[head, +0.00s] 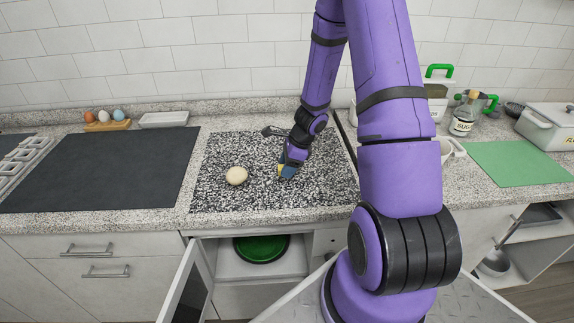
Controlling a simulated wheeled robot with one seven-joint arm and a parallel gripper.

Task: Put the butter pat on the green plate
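The green plate (262,256) sits on a shelf inside the open cupboard below the counter, partly hidden by the counter edge above it. My gripper (287,172) is low over the speckled dark area of the counter, above and to the right of the plate in the picture. A small yellow patch (286,171) shows at its fingertips and may be the butter pat, with a bit of blue beside it. It is too small to tell whether the fingers are closed on it.
A round cream-coloured item (237,176) lies left of my gripper. The cupboard door (190,285) stands open at the left. A dark mat (105,168) and eggs on a wooden holder (107,126) are further left; a green mat (520,162) and bottle (464,117) are right.

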